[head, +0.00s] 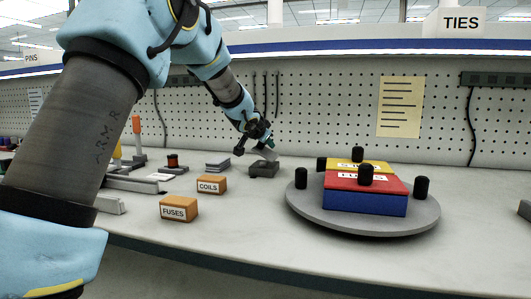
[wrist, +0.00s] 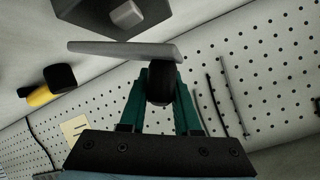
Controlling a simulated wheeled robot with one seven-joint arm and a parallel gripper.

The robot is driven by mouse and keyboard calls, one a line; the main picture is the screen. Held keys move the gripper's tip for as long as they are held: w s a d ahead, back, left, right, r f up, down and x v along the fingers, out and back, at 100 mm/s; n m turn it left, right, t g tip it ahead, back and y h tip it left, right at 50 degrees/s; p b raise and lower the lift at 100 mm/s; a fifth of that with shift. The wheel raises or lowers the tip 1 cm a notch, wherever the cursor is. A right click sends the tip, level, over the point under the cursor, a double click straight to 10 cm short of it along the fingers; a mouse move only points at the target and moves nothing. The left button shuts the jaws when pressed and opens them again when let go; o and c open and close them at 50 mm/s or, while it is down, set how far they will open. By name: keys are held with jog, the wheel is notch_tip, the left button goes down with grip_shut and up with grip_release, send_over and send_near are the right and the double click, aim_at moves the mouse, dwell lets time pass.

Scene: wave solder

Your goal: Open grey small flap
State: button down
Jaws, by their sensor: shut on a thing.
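The grey small flap (wrist: 115,48) is a thin plate seen nearly edge-on in the wrist view, with a round black knob (wrist: 158,88) on it. My gripper (wrist: 161,78) is shut on this knob, one teal finger on each side. In the head view the flap (head: 265,153) stands tilted up over a small dark grey box (head: 263,170), below my gripper (head: 258,141). The box also shows in the wrist view (wrist: 85,12), with a light grey block (wrist: 126,14) at it. The hinge is not clearly visible.
An orange COILS box (head: 211,185), an orange FUSES box (head: 179,209) and a grey stack (head: 217,164) stand left of the dark box. A round grey turntable (head: 362,222) with red-blue and yellow boxes and black knobs is at right. A pegboard (head: 320,112) rises behind.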

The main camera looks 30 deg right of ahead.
jog(key=s+d+m+t+y+b, duration=0.1)
jog(key=m+b, duration=0.1)
jog(key=b, duration=0.4)
jog(key=shift+s+d+b, duration=0.3)
jog(key=shift+d+b, duration=0.1)
jog(key=m+t+b, duration=0.1)
jog(key=b, duration=0.1)
jog(key=s+d+m+y+b, duration=0.1)
jog(key=b, duration=0.1)
jog(key=shift+r+t+y, duration=0.2)
jog(key=shift+t+y, duration=0.1)
jog(key=shift+t, duration=0.1)
jog(key=shift+s+d+m+t+y+b, duration=0.3)
jog(key=shift+s+d+m+t+b, duration=0.55)
jog(key=shift+b, duration=1)
jog(key=shift+s+d+m+t+y+b, duration=0.4)
jog(key=shift+m+b, duration=0.75)
jog(key=shift+b, duration=0.65)
jog(key=shift+w, duration=0.1)
jog(key=c, duration=0.6)
grip_release()
jog(key=shift+c, duration=0.2)
